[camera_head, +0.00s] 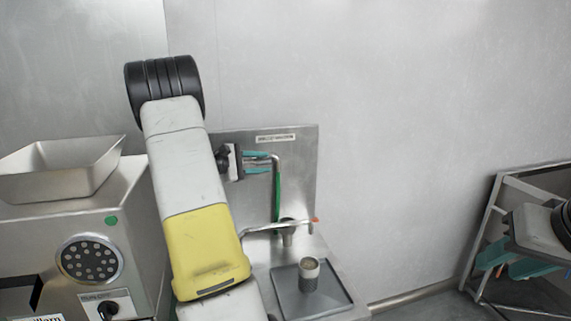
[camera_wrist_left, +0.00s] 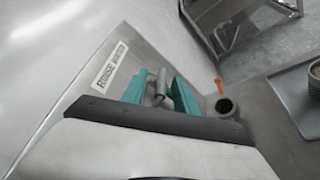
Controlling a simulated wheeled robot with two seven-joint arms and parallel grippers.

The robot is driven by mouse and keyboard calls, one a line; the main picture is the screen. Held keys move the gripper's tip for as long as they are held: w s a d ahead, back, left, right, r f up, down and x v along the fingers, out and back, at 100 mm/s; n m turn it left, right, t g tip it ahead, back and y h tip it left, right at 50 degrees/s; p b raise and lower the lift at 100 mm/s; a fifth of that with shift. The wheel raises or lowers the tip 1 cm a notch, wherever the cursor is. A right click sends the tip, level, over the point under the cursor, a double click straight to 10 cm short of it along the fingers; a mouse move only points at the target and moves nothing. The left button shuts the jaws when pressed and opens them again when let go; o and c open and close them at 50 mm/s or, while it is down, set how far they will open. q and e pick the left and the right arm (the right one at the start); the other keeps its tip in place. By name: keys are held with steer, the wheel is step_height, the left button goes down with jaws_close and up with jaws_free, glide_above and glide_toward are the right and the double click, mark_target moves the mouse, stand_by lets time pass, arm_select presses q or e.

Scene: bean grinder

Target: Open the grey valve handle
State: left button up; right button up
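The grey valve handle (camera_head: 276,162) is a thin bent metal bar at the top of a green-sided upright, in front of a labelled steel back panel. My left gripper (camera_head: 258,163) reaches it from the left, with teal fingers one above the other at the bar's upper end. In the left wrist view the handle (camera_wrist_left: 160,86) shows between the spread fingers of the left gripper (camera_wrist_left: 161,91); gaps seem to remain, and contact is unclear. My right gripper (camera_head: 512,262), at the far right, has its teal fingers apart and nothing visible between them.
A steel grinder (camera_head: 135,245) with a hopper (camera_head: 65,168) stands left. A cup (camera_head: 309,275) stands on a grey tray (camera_head: 335,297). A metal rack (camera_head: 490,225) is beside my right gripper.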

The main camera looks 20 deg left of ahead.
arm_select(q)
step_height(320, 180, up, 3)
steer(key=shift+r, duration=0.1)
steer(key=s+d+r, duration=0.1)
steer(key=s+d, duration=0.8)
steer(key=s, duration=0.4)
steer(key=shift+d+r, duration=0.15)
steer(key=shift+r, duration=0.2)
